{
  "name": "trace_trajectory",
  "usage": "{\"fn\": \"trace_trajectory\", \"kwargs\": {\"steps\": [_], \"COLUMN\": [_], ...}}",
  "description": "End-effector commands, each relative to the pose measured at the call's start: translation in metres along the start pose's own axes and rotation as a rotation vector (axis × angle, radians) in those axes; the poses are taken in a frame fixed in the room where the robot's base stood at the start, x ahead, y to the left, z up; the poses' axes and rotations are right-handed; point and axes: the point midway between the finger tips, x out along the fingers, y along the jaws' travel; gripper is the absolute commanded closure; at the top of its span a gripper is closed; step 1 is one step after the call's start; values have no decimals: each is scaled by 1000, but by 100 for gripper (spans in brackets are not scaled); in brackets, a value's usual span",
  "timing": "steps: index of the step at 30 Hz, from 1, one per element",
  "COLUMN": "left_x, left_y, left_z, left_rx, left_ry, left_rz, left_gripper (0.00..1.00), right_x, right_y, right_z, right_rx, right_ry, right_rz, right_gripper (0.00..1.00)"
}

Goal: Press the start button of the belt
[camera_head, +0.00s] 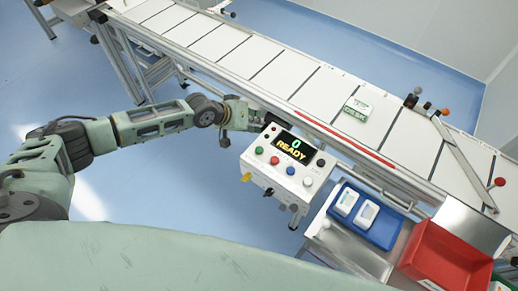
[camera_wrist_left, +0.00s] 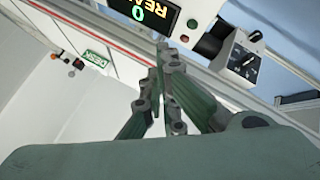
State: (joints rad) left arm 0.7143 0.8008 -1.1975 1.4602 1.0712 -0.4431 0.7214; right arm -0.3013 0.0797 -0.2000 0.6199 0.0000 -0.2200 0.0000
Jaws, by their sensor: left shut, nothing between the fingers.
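The white control box (camera_head: 285,182) hangs at the belt's near side, its display (camera_head: 292,147) reading "0 READY". Below the display sit a green button (camera_head: 259,150), a red button (camera_head: 274,161), a blue button (camera_head: 290,170) and a pale button (camera_head: 307,181). A black knob (camera_head: 320,162) is at the right. My left gripper (camera_head: 266,118) is beside the box's upper left corner. In the left wrist view its fingers (camera_wrist_left: 162,62) are together and empty, near the display (camera_wrist_left: 140,12). Whether they touch the box is unclear.
The white belt (camera_head: 300,75) runs behind the box, carrying a green-and-white labelled item (camera_head: 356,110). A blue tray (camera_head: 384,229) with two white packs and a red bin (camera_head: 440,258) stand at the right. Open blue floor (camera_head: 190,190) lies left of the box.

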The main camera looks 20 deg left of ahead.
Motion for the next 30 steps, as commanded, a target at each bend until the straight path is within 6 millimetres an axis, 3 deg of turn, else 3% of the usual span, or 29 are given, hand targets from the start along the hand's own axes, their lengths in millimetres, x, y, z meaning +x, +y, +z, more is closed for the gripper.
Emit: {"fn": "trace_trajectory", "kwargs": {"steps": [8,18,30], "left_x": [16,50,61], "left_y": [-12,-36,-44], "left_z": [12,36,44], "left_rx": [1,0,0], "left_ry": [0,0,0], "left_rz": [0,1,1], "left_gripper": [100,100,100], "right_x": [22,66,77], "right_y": [0,-1,-1], "right_z": [2,5,6], "right_rx": [0,0,0], "right_ry": [0,0,1], "right_rz": [0,0,0], "right_gripper": [36,36,36]}}
